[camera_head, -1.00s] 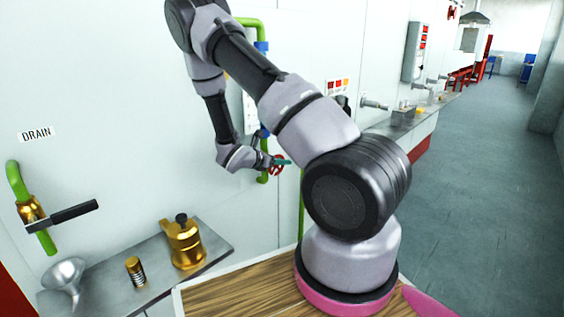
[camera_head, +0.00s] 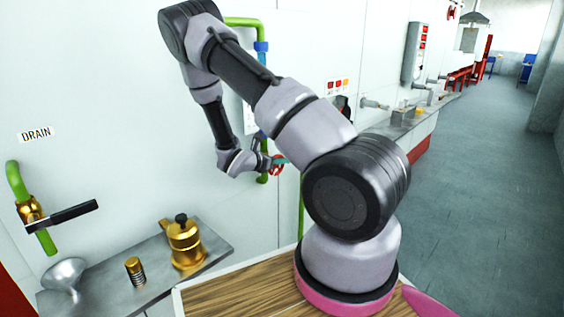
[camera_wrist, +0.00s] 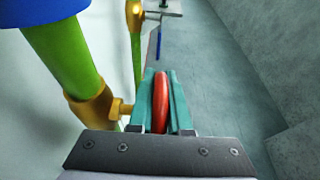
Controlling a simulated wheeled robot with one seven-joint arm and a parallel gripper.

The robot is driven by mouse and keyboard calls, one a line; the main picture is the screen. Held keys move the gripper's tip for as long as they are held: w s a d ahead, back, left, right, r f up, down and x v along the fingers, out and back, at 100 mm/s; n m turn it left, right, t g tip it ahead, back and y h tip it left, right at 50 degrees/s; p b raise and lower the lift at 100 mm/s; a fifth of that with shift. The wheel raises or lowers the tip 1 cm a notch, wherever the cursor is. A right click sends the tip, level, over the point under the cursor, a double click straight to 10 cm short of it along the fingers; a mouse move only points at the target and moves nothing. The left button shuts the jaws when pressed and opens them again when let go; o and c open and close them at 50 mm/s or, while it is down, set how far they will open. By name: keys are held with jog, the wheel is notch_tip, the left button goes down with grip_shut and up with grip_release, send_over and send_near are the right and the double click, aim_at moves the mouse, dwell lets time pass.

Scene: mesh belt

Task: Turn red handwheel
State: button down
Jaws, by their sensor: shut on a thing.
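The red handwheel (camera_head: 278,165) is on the green pipe at the wall, partly covered by my gripper in the head view. In the wrist view the red handwheel (camera_wrist: 160,100) is seen edge-on between the two teal fingers. My gripper (camera_wrist: 160,78) is shut on its rim, one finger on each side. It also shows in the head view as a small teal tip (camera_head: 281,161). A brass fitting (camera_wrist: 95,105) on the thick green pipe (camera_wrist: 65,55) sits just left of the wheel.
A second green pipe with a brass valve and blue lever (camera_wrist: 158,42) stands beyond the fingers. In the head view, a black-handled drain valve (camera_head: 62,215) is on the left wall. A metal shelf (camera_head: 120,293) holds a brass pot (camera_head: 184,245) and a funnel. The floor at right is clear.

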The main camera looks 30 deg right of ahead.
jog(key=h, duration=0.1)
jog(key=t+h, duration=0.1)
jog(key=h, duration=0.1)
jog(key=a+h, duration=0.1)
jog(key=shift+s+r+t+h, duration=0.1)
jog(key=shift+r+t+h, duration=0.2)
jog(key=shift+r+t, duration=0.1)
jog(key=h, duration=0.1)
jog(key=t+h, duration=0.1)
jog(key=h, duration=0.2)
jog(key=shift+s+a+r+t+h, duration=0.2)
jog(key=shift+a+r+t+h, duration=0.1)
jog(key=shift+a+r, duration=0.1)
jog(key=c, duration=0.9)
grip_release()
jog(key=shift+o, duration=0.2)
